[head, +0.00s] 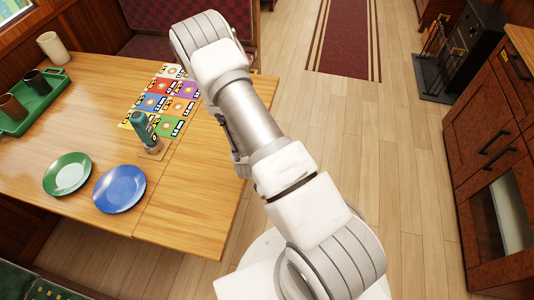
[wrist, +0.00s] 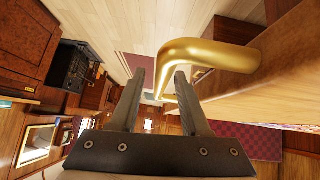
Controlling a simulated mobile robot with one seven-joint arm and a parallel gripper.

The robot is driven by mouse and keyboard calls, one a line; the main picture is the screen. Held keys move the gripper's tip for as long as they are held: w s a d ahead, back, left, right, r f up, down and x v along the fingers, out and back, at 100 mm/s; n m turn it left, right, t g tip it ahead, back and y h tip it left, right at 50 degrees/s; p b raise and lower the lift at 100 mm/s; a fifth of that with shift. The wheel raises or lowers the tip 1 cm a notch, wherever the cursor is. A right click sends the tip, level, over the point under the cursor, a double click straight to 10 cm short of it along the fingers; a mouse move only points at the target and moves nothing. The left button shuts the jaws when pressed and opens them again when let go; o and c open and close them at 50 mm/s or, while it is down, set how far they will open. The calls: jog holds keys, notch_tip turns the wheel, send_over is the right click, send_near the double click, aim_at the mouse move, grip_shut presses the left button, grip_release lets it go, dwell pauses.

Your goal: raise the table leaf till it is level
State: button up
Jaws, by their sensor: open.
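The wooden table (head: 90,120) fills the left of the head view. Its leaf (head: 195,200) is the right-hand part, beyond a seam, and looks close to level; I cannot tell whether a small tilt is left. In the wrist view a brass handle (wrist: 212,54) stands out from a wooden panel (wrist: 265,85) at the right, which looks like the leaf. My gripper (wrist: 161,74) is open, with its fingertips at the bent end of the handle. I cannot tell how deep the bar sits between them. In the head view my arm hides the gripper.
Green (head: 67,173) and blue (head: 119,188) plates, a green tray (head: 45,105) with cups and a cream cup (head: 53,48) are on the table. Cabinets (head: 485,140) stand right; floor (head: 400,170) between is clear.

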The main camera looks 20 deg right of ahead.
jog(key=p+v, duration=0.3)
jog(key=v, duration=1.4)
jog(key=shift+s, duration=0.15)
jog(key=shift+a, duration=0.1)
jog(key=w+a+r+n+y, duration=0.2)
jog(key=a+r+y, duration=0.25)
jog(key=r, duration=0.45)
jog(key=w+a+r+n+y, duration=0.1)
jog(key=w+a+r+y, duration=0.3)
jog(key=r, duration=0.6)
jog(key=s+d+r+n+h, duration=0.1)
jog(key=s+d+r+n, duration=0.1)
jog(key=s+r, duration=0.5)
jog(key=s+d+r+n+h, duration=0.1)
jog(key=s+d+r, duration=0.3)
jog(key=s+r, duration=0.4)
jog(key=shift+s+d+r+n+g, duration=0.2)
jog(key=shift+s+r+n+g, duration=0.15)
jog(key=shift+s+n, duration=0.4)
